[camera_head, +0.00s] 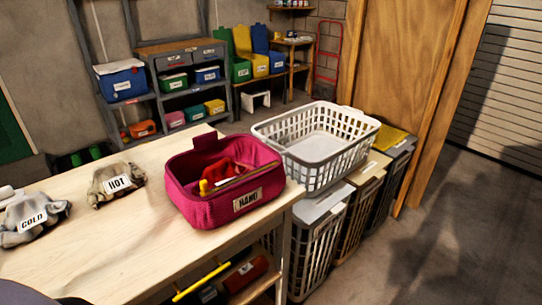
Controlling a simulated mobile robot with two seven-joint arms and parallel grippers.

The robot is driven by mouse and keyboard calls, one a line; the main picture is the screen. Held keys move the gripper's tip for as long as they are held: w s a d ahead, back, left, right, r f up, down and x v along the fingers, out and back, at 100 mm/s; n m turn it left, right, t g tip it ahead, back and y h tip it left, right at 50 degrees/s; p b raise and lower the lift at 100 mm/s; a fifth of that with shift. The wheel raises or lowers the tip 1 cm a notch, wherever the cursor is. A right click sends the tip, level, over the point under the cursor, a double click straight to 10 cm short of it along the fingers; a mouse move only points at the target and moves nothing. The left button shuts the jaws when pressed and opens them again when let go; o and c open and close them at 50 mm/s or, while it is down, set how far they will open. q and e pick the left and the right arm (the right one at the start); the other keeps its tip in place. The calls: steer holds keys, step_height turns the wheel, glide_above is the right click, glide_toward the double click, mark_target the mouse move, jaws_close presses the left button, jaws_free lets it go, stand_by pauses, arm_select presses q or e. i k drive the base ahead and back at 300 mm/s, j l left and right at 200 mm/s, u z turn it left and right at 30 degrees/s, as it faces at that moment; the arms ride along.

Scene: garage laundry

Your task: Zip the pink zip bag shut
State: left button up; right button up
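The pink zip bag (204,203) stands on the wooden table near its right end. Its top is open, with a flap standing up at the back. Red cloth and a yellow-topped item show inside it. A label reading "HAND" is on its front right side. A zip edge seems to run along the rim, but the pull tab cannot be made out for certain. Neither of my grippers can be seen in the head view.
Cloth bundles labelled "HOT" (104,190) and "COLD" (28,236) lie on the table (115,258) left of the bag. A white laundry basket (312,172) stands just right of the table, on hampers. Shelves (165,52) with bins stand behind. The front tabletop is clear.

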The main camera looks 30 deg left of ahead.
mark_target(205, 191)
steer(key=u, duration=1.25)
